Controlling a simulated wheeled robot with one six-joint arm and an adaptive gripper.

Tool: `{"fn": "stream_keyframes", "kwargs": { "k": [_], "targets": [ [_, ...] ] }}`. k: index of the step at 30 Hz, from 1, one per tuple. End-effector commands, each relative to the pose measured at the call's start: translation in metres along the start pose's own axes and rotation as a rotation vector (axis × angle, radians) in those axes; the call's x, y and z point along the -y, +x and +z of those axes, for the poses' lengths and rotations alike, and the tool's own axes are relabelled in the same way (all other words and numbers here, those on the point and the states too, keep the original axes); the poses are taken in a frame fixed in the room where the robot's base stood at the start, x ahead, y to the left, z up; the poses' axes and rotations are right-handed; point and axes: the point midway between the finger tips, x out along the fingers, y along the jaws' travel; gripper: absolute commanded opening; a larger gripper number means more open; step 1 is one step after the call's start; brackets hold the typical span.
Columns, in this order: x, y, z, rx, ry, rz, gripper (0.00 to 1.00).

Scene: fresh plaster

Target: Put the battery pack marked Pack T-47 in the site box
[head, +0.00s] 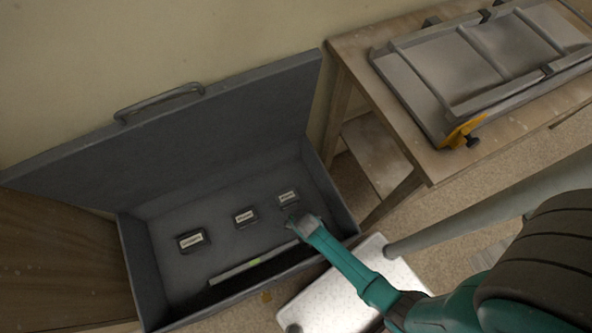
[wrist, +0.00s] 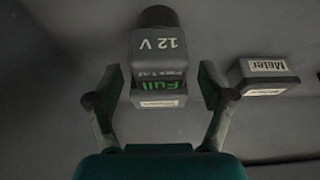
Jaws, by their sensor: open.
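The battery pack (wrist: 158,58) shows in the wrist view, grey with a dark round end, "12 V", small print that looks like Pack T-47, and a green "Full". It is inside the grey site box (head: 132,262), beside or against a labelled block (wrist: 172,101); which of these I cannot tell. My gripper (wrist: 160,86) is open, with a finger on each side of the pack and gaps visible. In the head view my gripper (head: 298,222) reaches into the right part of the box. The pack there is mostly hidden by the gripper.
Several labelled blocks stand in the box: one at left (head: 191,241), a middle one (head: 245,217) and a right one (head: 288,198). A block marked Meter (wrist: 262,78) is right of the pack. The raised lid (head: 180,135) stands behind. A wooden bench (head: 385,60) is at right.

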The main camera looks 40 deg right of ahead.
Motion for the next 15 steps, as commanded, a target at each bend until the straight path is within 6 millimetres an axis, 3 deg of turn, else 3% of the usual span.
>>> {"fn": "stream_keyframes", "kwargs": {
  "k": [6, 15],
  "targets": [
    [0.0, -0.029, 0.0, -0.001, 0.0, -0.001, 0.81],
    [0.0, -0.045, 0.0, 0.001, 0.0, 0.0, 0.81]
  ]
}}
